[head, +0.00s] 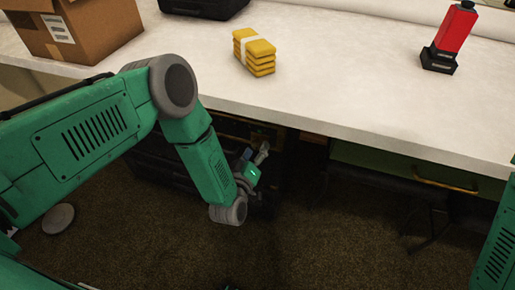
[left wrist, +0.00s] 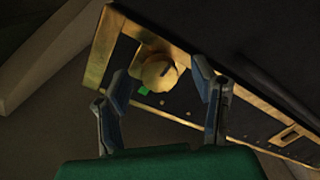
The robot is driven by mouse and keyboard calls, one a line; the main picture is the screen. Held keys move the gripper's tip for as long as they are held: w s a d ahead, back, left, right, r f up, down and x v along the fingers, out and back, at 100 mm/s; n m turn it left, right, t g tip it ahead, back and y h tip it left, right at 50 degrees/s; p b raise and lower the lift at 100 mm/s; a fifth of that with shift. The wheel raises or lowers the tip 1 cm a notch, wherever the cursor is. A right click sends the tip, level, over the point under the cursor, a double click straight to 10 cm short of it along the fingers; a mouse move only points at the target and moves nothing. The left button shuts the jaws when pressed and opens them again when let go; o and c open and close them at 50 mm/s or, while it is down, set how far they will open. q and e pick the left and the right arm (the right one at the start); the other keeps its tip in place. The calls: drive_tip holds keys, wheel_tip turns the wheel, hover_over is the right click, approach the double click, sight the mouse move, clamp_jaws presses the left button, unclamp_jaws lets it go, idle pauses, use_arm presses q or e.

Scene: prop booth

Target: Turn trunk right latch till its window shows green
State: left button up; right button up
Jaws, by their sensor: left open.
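The trunk (left wrist: 262,108) is black with brass edges and shows tilted in the left wrist view. Its round brass latch knob (left wrist: 157,73) sits near a brass-edged corner, with a dark slot mark on its face. A small bright green patch (left wrist: 143,90) shows beside the knob, where the latch window appears to be. My left gripper (left wrist: 161,68) is open, with one finger on each side of the knob; contact cannot be told. In the head view my left gripper (head: 256,163) is below the counter's front edge, at the dark trunk. My right gripper is out of view.
The white counter (head: 330,75) overhangs the trunk. On it are a cardboard box (head: 95,35), a yellow banded stack (head: 254,52) and a red-black device (head: 451,40). A green drawer front (head: 385,163) with a brass handle is to the right. Carpet (head: 330,250) lies below.

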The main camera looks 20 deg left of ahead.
use_arm(q)
drive_tip(key=s, duration=1.1)
drive_tip(key=shift+a+r, duration=0.15)
drive_tip(key=shift+w, duration=0.1)
drive_tip(key=s+a+r+m+g+p, duration=0.1)
drive_tip(key=s+a+m+g+p, duration=0.2)
drive_tip(key=s+g, duration=0.5)
drive_tip(key=s+a+r+m+g+p, duration=0.2)
drive_tip(key=s+a+m+g, duration=0.3)
drive_tip(key=s, duration=1.1)
drive_tip(key=a+g+p, duration=0.1)
drive_tip(key=a+g, duration=0.2)
drive_tip(key=shift+s+a+r+m+g+y+p, duration=0.15)
drive_tip(key=shift+m+g+y+p, duration=0.15)
drive_tip(key=shift+m+g+p, duration=0.1)
